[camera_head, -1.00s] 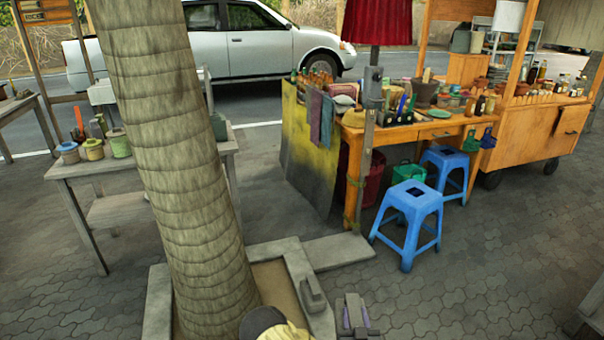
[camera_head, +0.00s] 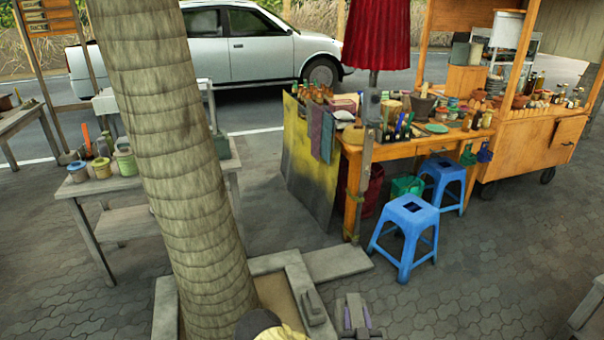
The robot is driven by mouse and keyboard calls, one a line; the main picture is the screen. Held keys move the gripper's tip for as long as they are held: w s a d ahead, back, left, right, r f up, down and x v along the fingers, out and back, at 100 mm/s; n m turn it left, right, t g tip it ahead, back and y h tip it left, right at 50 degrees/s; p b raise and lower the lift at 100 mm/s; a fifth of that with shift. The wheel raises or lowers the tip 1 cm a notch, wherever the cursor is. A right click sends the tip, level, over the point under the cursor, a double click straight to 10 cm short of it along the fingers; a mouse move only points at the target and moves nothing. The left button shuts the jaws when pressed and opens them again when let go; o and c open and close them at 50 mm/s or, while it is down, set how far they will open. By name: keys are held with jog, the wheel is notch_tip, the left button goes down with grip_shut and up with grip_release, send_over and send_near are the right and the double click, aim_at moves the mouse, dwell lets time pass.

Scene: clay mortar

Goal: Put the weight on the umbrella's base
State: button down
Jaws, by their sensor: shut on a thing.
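My gripper (camera_head: 357,318) is at the bottom edge, right of the tree's kerb. It is shut on a grey block that I take for the weight (camera_head: 353,304), with purplish parts at its sides. The block is small and partly cut off by the frame. The red umbrella (camera_head: 376,35) is folded on a grey pole (camera_head: 366,160) at the left end of the wooden table. A flat grey slab (camera_head: 338,264) lies near the pole's foot. I cannot tell whether the slab is the umbrella's base.
A tree trunk (camera_head: 185,170) in a stone kerb (camera_head: 165,310) stands left of my gripper. A grey handled-looking object (camera_head: 314,306) rests on the kerb. Blue stools (camera_head: 408,212) stand before the wooden table (camera_head: 420,133). Paving at right is clear.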

notch_tip(320, 180, up, 5)
jog(key=p, duration=0.3)
jog(key=shift+s, duration=0.1)
jog(key=shift+f, duration=0.1)
jog(key=shift+a, duration=0.1)
dwell(0.4)
